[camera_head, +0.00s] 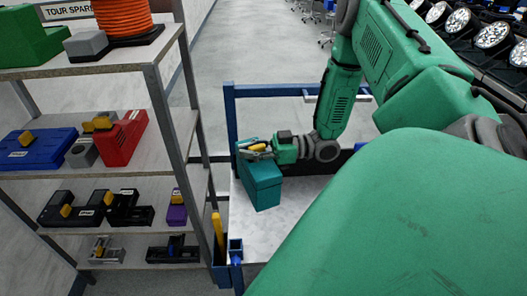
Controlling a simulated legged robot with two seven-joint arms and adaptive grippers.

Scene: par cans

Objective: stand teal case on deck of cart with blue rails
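The teal case (262,184) is a box at the left part of the cart deck (308,192), beside the blue rails (231,130). It looks tilted in the view, and I cannot tell whether its bottom touches the pale deck. My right gripper (257,149) is at the top of the case, with its fingers around the upper part or handle, and seems shut on it. The fingertips are small and partly hidden. My green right arm covers much of the cart's right side. My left gripper is not in view.
A shelf rack (184,75) stands close on the left, holding a blue case (38,147), a red case (122,137) and an orange cable coil (123,17). Par cans (492,33) line the upper right. Open floor (255,45) lies behind the cart.

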